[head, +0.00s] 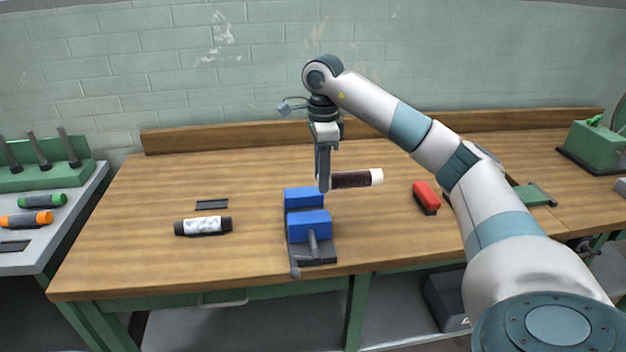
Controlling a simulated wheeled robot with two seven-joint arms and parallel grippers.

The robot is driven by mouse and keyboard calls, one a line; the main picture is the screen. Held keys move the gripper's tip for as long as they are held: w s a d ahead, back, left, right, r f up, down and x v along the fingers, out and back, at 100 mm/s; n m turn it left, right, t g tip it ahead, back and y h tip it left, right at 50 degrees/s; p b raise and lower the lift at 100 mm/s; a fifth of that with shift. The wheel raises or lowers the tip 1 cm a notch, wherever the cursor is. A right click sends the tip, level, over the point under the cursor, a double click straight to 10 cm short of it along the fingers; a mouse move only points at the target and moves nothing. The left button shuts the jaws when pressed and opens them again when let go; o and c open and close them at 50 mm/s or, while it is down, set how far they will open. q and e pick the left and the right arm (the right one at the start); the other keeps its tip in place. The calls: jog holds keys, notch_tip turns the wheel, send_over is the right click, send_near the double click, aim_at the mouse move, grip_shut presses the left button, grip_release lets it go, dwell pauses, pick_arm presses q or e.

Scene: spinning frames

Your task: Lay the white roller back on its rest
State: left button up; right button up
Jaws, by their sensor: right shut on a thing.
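A white roller (203,226) with black ends lies on the wooden bench, left of the blue vise. A flat black plate (211,204) lies just behind it; another dark flat piece (14,246) lies on the grey side table. I cannot tell which is its rest. My right gripper (323,185) points down behind the vise. It is shut on a dark brown cylinder with a white end (357,179), which sticks out to the right. Its height above the bench is unclear. My left gripper is out of view.
The blue vise (308,224) stands at the bench's front edge. A red block-shaped tool (426,197) lies to the right. Green (42,201) and orange (26,219) rollers lie on the side table. The bench's left part is mostly clear.

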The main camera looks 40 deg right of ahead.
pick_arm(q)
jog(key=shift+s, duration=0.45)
